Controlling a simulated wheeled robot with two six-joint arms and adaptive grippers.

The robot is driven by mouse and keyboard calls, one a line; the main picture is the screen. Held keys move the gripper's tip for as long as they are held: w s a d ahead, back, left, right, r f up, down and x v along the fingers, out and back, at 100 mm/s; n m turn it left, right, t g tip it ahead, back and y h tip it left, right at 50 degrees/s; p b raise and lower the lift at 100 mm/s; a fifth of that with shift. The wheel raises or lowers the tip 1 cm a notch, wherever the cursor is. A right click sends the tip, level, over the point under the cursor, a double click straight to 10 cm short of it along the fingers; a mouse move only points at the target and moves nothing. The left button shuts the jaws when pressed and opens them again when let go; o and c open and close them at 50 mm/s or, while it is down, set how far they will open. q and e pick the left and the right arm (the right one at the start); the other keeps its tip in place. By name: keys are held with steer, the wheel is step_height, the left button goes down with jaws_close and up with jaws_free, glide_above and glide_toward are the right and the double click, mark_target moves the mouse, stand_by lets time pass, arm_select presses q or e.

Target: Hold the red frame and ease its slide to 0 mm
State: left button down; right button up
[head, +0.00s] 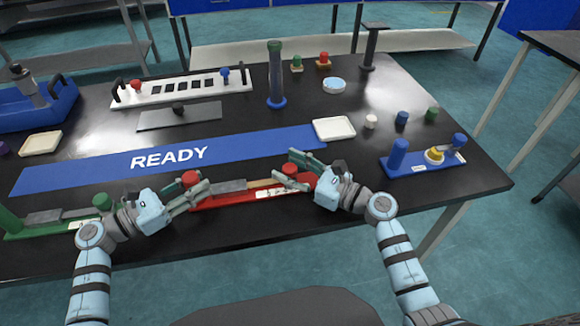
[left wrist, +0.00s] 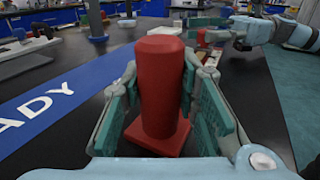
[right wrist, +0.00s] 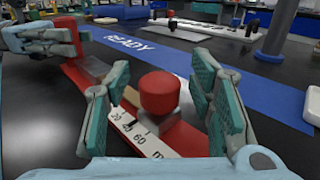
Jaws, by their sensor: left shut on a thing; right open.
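The red frame (head: 238,200) lies on the black table in front of the blue READY strip. A red post stands at its left end, and my left gripper (head: 197,190) is shut on that post (left wrist: 160,85). A grey bar lies along the frame. Near the right end sits the slide with a red knob (right wrist: 160,94) on a grey block, beside a white scale (right wrist: 140,138) marked 20, 40, 60. My right gripper (right wrist: 165,90) is open, its fingers on either side of the knob without visibly touching it. The exact slide reading is unclear.
A green frame (head: 60,222) with a grey bar lies left of my left gripper. A blue base (head: 422,164) with posts stands at the right. A white tray (head: 334,129) lies behind my right gripper. The blue READY strip (head: 250,146) is clear.

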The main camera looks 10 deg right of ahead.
steer(key=shift+w+a, duration=0.1)
steer(key=shift+a, duration=0.05)
jaws_close()
arm_select(q)
steer(key=shift+s, duration=0.1)
arm_select(e)
steer(key=shift+a, duration=2.35)
jaws_free()
steer(key=shift+d, duration=0.1)
steer(key=v, duration=1.2)
